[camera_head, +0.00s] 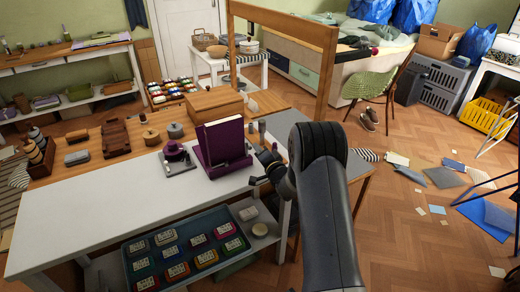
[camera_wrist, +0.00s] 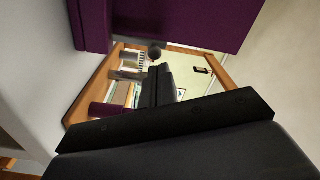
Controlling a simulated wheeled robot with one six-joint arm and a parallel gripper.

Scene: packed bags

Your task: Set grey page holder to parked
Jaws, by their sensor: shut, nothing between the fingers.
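A purple book stand (camera_head: 226,158) with a white page block stands on the white tabletop (camera_head: 110,205), near its right end. My gripper (camera_head: 262,168) is just right of the stand, low over the table edge, with its fingers shut and empty. In the wrist view the stand's purple panel (camera_wrist: 190,25) fills the top, close beside my gripper (camera_wrist: 160,78). I cannot make out a grey page holder for certain. A small grey upright piece (camera_head: 262,130) shows behind the stand's right side, and a round grey knob (camera_wrist: 155,53) shows beyond the fingers in the wrist view.
A purple-and-grey device (camera_head: 178,160) sits left of the stand. A wooden box (camera_head: 215,104) and a wooden post frame (camera_head: 325,75) stand behind. A blue tray (camera_head: 190,250) of coloured tins lies on the shelf below. The front left tabletop is clear.

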